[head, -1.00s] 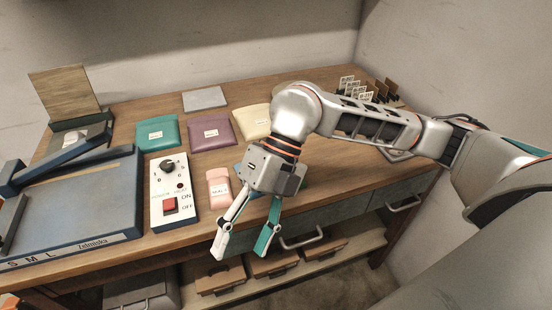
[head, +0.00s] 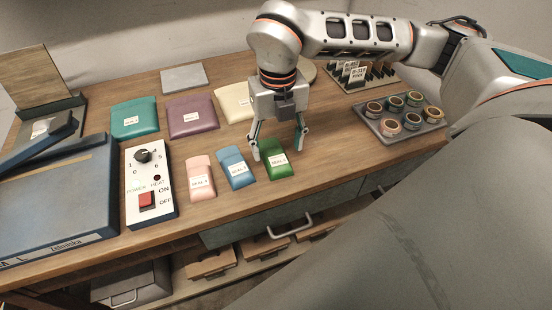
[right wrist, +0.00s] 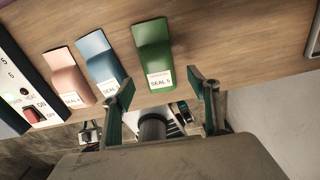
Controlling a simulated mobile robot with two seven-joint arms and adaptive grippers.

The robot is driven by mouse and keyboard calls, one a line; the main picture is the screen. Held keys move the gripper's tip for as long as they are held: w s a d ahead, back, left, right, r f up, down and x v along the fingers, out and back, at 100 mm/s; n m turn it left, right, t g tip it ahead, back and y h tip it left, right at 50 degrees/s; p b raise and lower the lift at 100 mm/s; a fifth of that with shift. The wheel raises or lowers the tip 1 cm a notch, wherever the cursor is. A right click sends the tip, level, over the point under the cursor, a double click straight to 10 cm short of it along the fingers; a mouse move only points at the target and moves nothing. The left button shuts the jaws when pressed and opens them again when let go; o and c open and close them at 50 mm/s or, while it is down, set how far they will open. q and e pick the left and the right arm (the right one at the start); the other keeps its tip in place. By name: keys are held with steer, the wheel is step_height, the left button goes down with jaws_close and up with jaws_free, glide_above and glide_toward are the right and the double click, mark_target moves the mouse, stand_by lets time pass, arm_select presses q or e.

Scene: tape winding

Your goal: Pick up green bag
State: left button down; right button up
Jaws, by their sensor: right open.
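The green bag (head: 280,160) lies flat on the wooden table at the right end of a row of small bags, with a white label reading SEAL. It also shows in the right wrist view (right wrist: 153,54), ahead of the fingers. My right gripper (head: 279,154) is open and empty above the green bag, its fingers pointing down on either side of it in the head view. In the right wrist view, the fingers (right wrist: 168,98) show apart with nothing between them. My left gripper is not in view.
A blue bag (head: 237,168) lies close left of the green one, then a pink bag (head: 201,178). Larger teal (head: 135,118), purple (head: 191,116) and cream (head: 233,102) bags lie behind. A control box (head: 149,185) stands left. A tray of tape rolls (head: 386,133) sits right.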

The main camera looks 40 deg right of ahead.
mark_target(276, 156)
step_height(276, 156, down, 4)
steer(key=shift+w+r, duration=0.15)
steer(key=shift+r, duration=0.1)
steer(key=c, duration=1.2)
steer(key=shift+r, duration=0.15)
step_height(276, 156, up, 20)
steer(key=p, duration=0.1)
